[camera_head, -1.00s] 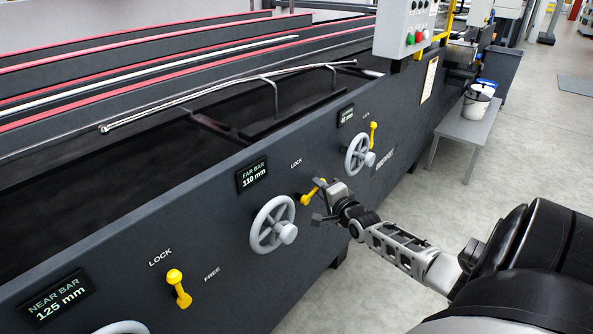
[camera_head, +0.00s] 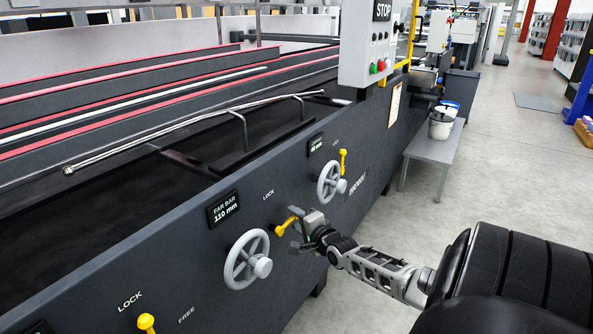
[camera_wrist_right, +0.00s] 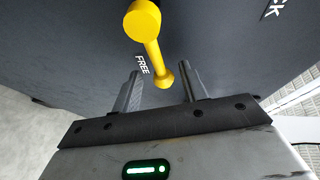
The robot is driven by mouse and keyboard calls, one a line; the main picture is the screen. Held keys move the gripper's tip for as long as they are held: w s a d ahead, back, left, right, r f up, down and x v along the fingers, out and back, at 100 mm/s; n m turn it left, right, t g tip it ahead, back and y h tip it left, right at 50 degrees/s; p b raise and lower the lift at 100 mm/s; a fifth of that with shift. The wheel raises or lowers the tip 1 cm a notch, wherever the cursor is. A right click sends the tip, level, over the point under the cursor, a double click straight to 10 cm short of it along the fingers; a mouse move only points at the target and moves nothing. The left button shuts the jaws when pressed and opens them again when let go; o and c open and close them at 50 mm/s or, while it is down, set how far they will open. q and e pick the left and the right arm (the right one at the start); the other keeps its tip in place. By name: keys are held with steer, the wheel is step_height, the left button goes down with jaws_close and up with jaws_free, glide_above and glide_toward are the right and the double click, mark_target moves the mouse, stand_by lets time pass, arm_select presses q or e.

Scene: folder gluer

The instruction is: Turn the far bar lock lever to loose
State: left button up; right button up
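The far bar lock lever (camera_head: 285,227) is a yellow handle on the dark side panel, right of the far bar handwheel (camera_head: 247,260). In the right wrist view the lever (camera_wrist_right: 152,45) has a large round end at the top and a smaller rounded end lower down. My right gripper (camera_head: 295,231) is at the lever. In the wrist view its two fingers (camera_wrist_right: 160,76) are apart, one on each side of the lever's smaller end, with gaps visible. The FREE label (camera_wrist_right: 142,65) is beside the lever. My left gripper is not in view.
The FAR BAR display (camera_head: 223,208) reads 110 mm. Another handwheel (camera_head: 330,181) and yellow lever (camera_head: 343,161) are farther along the panel. The near yellow lever (camera_head: 146,323) is at the bottom left.

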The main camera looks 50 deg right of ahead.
steer(key=shift+a, duration=0.2)
arm_select(q)
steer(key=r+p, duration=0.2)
steer(key=p, duration=0.2)
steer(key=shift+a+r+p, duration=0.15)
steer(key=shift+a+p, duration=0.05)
steer(key=shift+p, duration=0.2)
arm_select(e)
steer(key=v, duration=1.5)
steer(key=shift+s, duration=0.4)
steer(key=shift+r, duration=0.1)
